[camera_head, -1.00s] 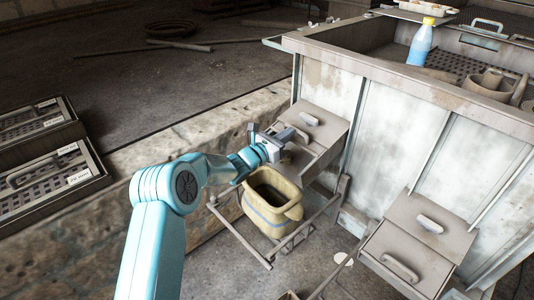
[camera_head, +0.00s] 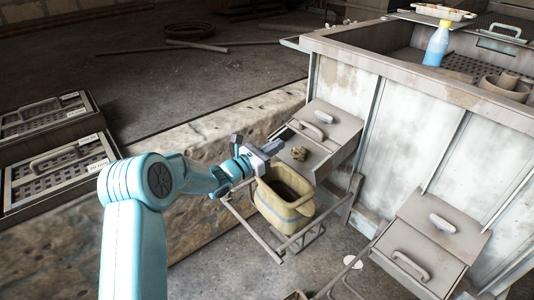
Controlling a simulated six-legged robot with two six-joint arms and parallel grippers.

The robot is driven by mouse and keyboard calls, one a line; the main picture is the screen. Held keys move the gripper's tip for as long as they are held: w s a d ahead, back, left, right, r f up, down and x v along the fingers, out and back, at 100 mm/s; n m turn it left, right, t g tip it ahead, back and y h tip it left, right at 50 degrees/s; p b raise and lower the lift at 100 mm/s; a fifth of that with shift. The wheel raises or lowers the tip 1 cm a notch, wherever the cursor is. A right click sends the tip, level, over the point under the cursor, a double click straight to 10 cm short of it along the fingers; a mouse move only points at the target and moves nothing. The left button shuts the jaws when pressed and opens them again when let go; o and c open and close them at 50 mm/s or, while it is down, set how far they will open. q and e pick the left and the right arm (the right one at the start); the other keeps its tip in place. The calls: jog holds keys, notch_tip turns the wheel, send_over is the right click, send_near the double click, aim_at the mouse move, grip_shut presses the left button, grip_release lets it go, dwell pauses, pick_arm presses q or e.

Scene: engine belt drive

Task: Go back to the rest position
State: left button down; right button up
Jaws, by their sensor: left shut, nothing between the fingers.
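My left arm, light blue, comes in from the lower left. Its grey gripper (camera_head: 268,149) is shut and empty, held just above and left of a yellowish bucket (camera_head: 285,207). My right gripper is not in view.
The bucket with a blue stripe sits in a metal frame (camera_head: 248,229) beside the large metal bench (camera_head: 395,125). A handled box (camera_head: 335,127) with a small brownish lump (camera_head: 298,154) is close right of the gripper. Another handled box (camera_head: 428,238) is lower right. A blue bottle (camera_head: 436,45) stands on top. Slotted cases (camera_head: 60,172) lie left.

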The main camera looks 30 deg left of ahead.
pick_arm(q)
jog(key=s+d+f+m+g, duration=0.1)
jog(key=d+f, duration=0.1)
jog(key=s+d+f+m+g+h+p, duration=0.1)
jog(key=s+d+f+g, duration=0.1)
jog(key=f, duration=0.1)
jog(key=s+d+f+m+g+h, duration=0.1)
jog(key=s+d+f, duration=0.1)
jog(key=shift+s+d+f+g, duration=0.15)
jog(key=shift+f+g, duration=0.1)
jog(key=shift+g, duration=0.05)
jog(key=s+d+f+m+g+p, duration=0.3)
jog(key=s+d+f+m+g, duration=0.6)
jog(key=s+f, duration=0.4)
jog(key=s+d+f+m+g+y+p, duration=0.1)
jog(key=s+d+m+g+y+p, duration=0.1)
jog(key=s+m, duration=0.7)
jog(key=s+d+f+m+g+y+p, duration=0.1)
jog(key=s+d+m+y+p, duration=0.1)
jog(key=s+m, duration=0.7)
jog(key=shift+s+d+g+p, duration=0.4)
jog(key=shift+s+d+p, duration=0.15)
jog(key=shift+d, duration=0.4)
